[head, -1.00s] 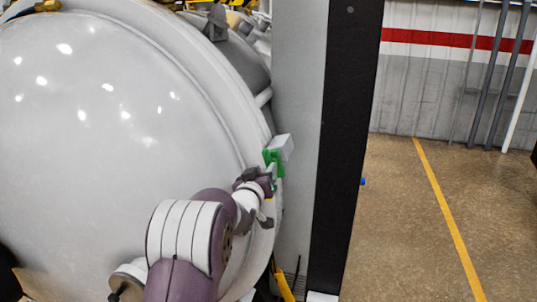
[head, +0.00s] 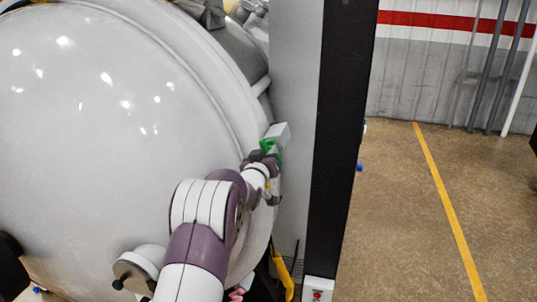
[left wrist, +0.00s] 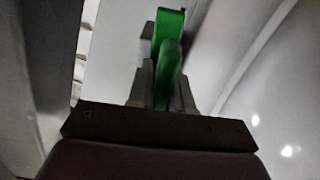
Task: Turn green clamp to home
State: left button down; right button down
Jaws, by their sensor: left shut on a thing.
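The green clamp (head: 268,145) is on the right rim of the large round furnace door (head: 110,130), just below a light grey block (head: 278,131). My left gripper (head: 270,158) is at the clamp, and the arm reaches up to it from below. In the left wrist view the green clamp (left wrist: 168,65) stands up from between the two gripper fingers (left wrist: 162,88), which are shut on its lower part. The fingers hide part of the clamp in the head view. My right gripper is not in view.
A tall grey and black column (head: 345,130) stands close to the right of the clamp. A yellow part (head: 283,275) hangs low beside the door. The floor (head: 400,230) to the right is clear, with a yellow line (head: 440,195).

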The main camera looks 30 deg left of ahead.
pick_arm(q)
jog(key=shift+a+m+b, duration=0.15)
jog(key=shift+m+b, duration=4.2)
jog(key=shift+m, duration=0.1)
jog(key=shift+a+m+b, duration=0.1)
jog(key=shift+m+b, duration=4.25)
jog(key=shift+m, duration=0.1)
jog(key=shift+s+r, duration=0.1)
jog(key=c, duration=1.2)
grip_release()
jog(key=shift+o, duration=0.4)
jog(key=shift+a, duration=0.1)
